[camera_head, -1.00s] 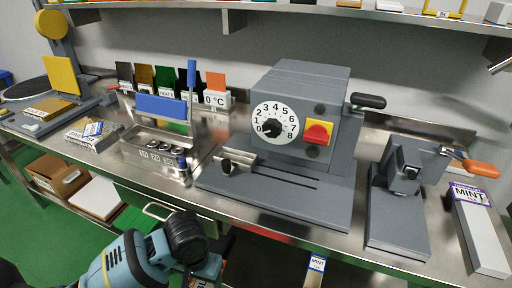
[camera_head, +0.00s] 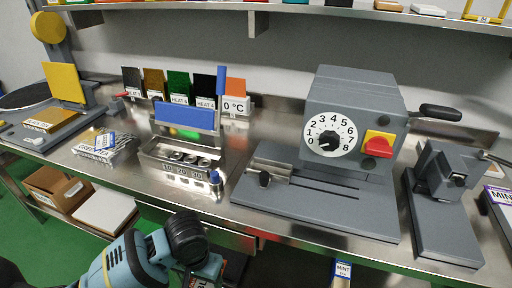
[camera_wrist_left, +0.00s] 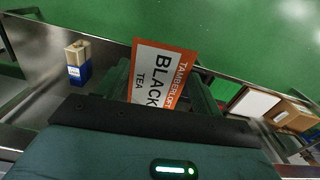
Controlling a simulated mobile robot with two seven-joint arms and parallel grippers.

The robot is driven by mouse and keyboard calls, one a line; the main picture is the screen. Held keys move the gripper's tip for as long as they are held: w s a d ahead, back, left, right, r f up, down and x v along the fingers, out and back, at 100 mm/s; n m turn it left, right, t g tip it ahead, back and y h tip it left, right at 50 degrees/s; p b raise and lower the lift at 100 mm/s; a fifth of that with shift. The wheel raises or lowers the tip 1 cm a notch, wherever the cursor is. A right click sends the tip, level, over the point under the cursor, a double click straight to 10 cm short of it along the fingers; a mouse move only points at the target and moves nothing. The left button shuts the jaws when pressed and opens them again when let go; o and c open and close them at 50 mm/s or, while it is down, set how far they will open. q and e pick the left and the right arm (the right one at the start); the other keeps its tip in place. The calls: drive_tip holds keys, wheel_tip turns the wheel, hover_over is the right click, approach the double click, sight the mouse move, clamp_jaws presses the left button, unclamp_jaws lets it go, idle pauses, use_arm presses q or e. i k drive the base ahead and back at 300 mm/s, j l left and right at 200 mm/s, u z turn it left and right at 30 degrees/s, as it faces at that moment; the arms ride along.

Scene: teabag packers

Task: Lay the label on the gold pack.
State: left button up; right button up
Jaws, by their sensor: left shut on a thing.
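My left gripper (camera_wrist_left: 160,92) is shut on a label (camera_wrist_left: 155,75), a white card with an orange band that reads "TAMBERLOFT BLACK TEA". In the head view the left arm comes in at the bottom, below the bench edge, and a bit of orange of the label shows at its gripper (camera_head: 203,272). A gold pack (camera_head: 48,120) with dark print lies flat on a grey stand at the far left of the bench, well apart from the gripper. My right gripper is not in view.
A silver pack (camera_head: 104,146) lies beside the stand. A metal unit with a blue bar (camera_head: 185,115) and a grey machine with a dial (camera_head: 330,140) stand to the right. Cardboard and white boxes (camera_head: 104,212) are below the bench edge. Green floor is clear at lower left.

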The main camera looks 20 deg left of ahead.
sight(49, 117)
drive_tip(key=j+z, duration=0.1)
drive_tip(key=j, duration=0.7)
drive_tip(key=j+z, duration=0.1)
drive_tip(key=j, duration=0.7)
drive_tip(key=k+j+z, duration=0.1)
drive_tip(key=j, duration=0.65)
drive_tip(key=k+j+z, duration=0.1)
drive_tip(key=j, duration=0.7)
drive_tip(key=k+j, duration=0.1)
drive_tip(key=j, duration=0.25)
drive_tip(key=k+j, duration=0.15)
drive_tip(key=j, duration=0.25)
drive_tip(key=k+j+z, duration=0.1)
drive_tip(key=j, duration=0.25)
drive_tip(key=k+j, duration=0.15)
drive_tip(key=j, duration=0.2)
drive_tip(key=k+j, duration=0.15)
drive_tip(key=j, duration=0.2)
drive_tip(key=k+j+z, duration=0.1)
drive_tip(key=j, duration=0.25)
